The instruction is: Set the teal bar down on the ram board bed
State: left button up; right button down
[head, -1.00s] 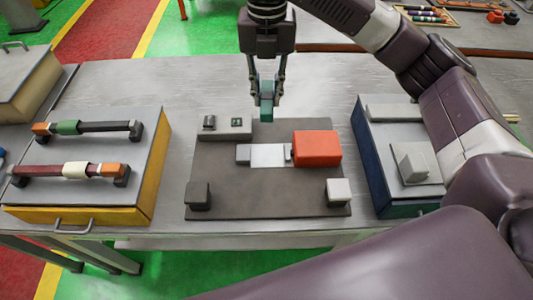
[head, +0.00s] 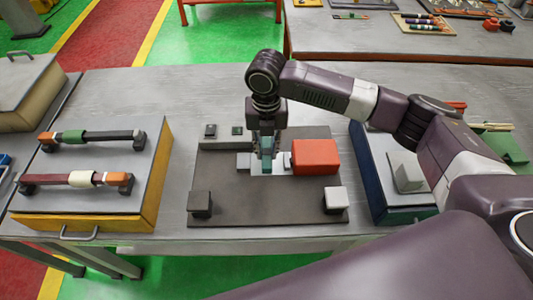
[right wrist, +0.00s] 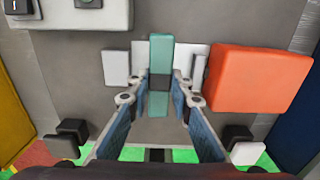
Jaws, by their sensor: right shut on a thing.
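The teal bar (head: 266,146) is held between the fingers of my right gripper (head: 266,150), which is shut on it. The bar is over the pale ram board bed (head: 283,168), just left of the orange block (head: 316,157). In the right wrist view the teal bar (right wrist: 160,55) crosses the middle of the pale bed (right wrist: 139,58), between the fingertips (right wrist: 159,85). I cannot tell whether the bar touches the bed. The ram board (head: 270,203) lies flat on the table. My left gripper is out of view.
A grey control box with buttons (head: 210,131) is at the board's back left. A dark block (head: 201,202) and a light block (head: 336,197) stand at its front corners. A yellow-sided case (head: 100,210) is on the left, a blue case (head: 378,190) on the right.

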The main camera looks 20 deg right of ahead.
aim_at(267, 152)
jog(key=shift+f, duration=1.4)
jog(key=shift+f, duration=0.15)
jog(key=c, duration=1.7)
grip_release()
jog(key=shift+c, duration=0.2)
jog(key=shift+r, duration=0.6)
notch_tip(267, 152, up, 11)
jog(key=shift+r+b, duration=0.1)
jog(key=shift+b, duration=1.1)
